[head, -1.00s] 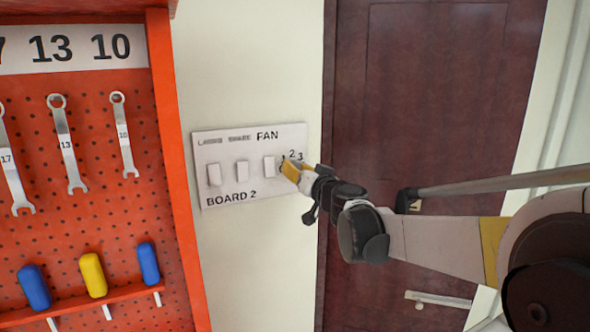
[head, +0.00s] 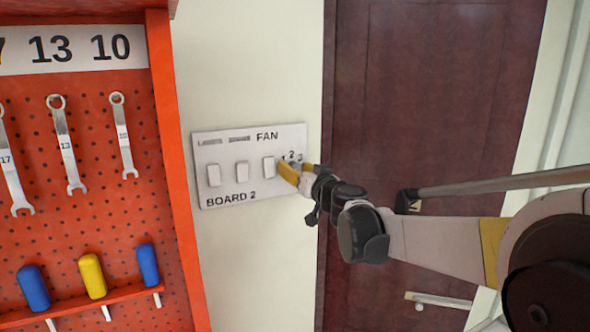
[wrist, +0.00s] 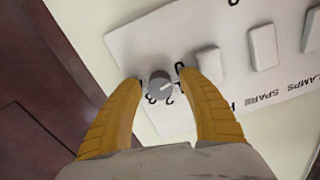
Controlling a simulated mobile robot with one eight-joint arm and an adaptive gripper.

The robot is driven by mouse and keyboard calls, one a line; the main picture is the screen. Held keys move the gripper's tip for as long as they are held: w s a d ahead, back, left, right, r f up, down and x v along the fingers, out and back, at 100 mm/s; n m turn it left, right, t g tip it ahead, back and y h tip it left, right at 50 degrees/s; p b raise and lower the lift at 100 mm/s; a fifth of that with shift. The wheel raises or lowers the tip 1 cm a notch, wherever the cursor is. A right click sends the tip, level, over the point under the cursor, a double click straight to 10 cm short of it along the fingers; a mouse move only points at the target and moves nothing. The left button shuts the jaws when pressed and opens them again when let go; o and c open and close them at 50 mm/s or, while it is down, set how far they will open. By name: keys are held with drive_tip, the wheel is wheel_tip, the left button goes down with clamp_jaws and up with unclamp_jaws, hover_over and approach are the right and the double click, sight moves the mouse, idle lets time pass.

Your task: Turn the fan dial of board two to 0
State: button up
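Board two (head: 224,150) is a pale wall panel with a row of white rocker switches and the label FAN at its upper right. My gripper (head: 281,166) is at the panel's right end, and its yellow fingers hide the fan dial in the head view. In the wrist view the grey fan dial (wrist: 159,86) sits between the two fingertips of my gripper (wrist: 159,80). The fingers stand apart on either side of it, with small gaps showing. The dial's white pointer line points toward the right finger in the wrist view. Some of its numbers are partly covered.
An orange pegboard (head: 100,200) with wrenches and blue and yellow handled tools stands left of the board. A dark red door (head: 430,100) with a handle is to the right. Rocker switches (wrist: 209,63) are close beside the right finger in the wrist view.

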drive_tip(key=v, duration=1.2)
drive_tip(key=s+f+n+g+b, duration=0.1)
drive_tip(key=s+f+g+b, duration=0.4)
drive_tip(key=s+f+b, duration=0.9)
drive_tip(key=s+d+f+m+g+h+b, duration=0.1)
drive_tip(key=s+d+f+g+h, duration=0.1)
drive_tip(key=s+d+f, duration=0.3)
drive_tip(key=s+d+f+m+g+h+b, duration=0.2)
drive_tip(key=s+d+f+h, duration=0.3)
drive_tip(key=s+f, duration=0.7)
wheel_tip(320, 180, down, 7)
drive_tip(key=shift+s+d+f+g, duration=0.2)
drive_tip(key=shift+s+d+g, duration=0.15)
drive_tip(key=shift+d, duration=0.35)
